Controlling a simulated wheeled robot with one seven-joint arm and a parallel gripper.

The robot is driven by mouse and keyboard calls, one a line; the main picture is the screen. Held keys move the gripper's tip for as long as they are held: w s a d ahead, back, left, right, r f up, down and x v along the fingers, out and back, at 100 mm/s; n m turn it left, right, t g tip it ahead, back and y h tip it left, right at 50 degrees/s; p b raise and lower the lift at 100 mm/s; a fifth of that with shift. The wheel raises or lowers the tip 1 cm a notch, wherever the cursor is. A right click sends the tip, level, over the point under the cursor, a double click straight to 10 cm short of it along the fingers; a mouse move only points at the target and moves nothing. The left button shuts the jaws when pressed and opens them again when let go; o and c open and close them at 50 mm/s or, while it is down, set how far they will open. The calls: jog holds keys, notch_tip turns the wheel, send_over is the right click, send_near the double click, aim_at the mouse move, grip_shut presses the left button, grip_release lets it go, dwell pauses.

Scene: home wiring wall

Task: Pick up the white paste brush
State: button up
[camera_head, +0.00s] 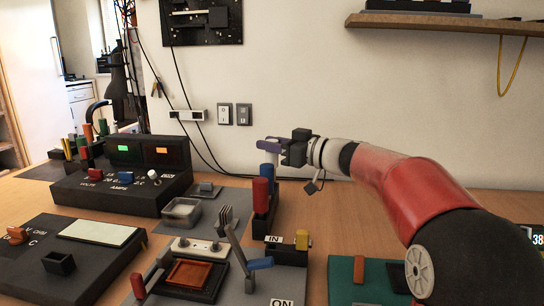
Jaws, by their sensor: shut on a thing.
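My gripper (272,148) reaches left from the right side, in front of the wall and above the bench. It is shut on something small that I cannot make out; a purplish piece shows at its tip. I cannot pick out a white paste brush in this view, and the gripper hides part of what is at its tip. A red post (261,195) stands just below the gripper, with a blue piece above it; I cannot tell whether the gripper touches it.
A black meter box (110,197) with lit displays stands at left. A metal tin (182,211) is beside it. A switch panel with a forked grey lever (223,220) lies in front, next to a yellow knob (302,239). A shelf (450,23) is on the wall at upper right.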

notch_tip(320, 180, up, 24)
jog(key=p, duration=0.4)
jog(key=shift+r, duration=0.25)
dwell(2.0)
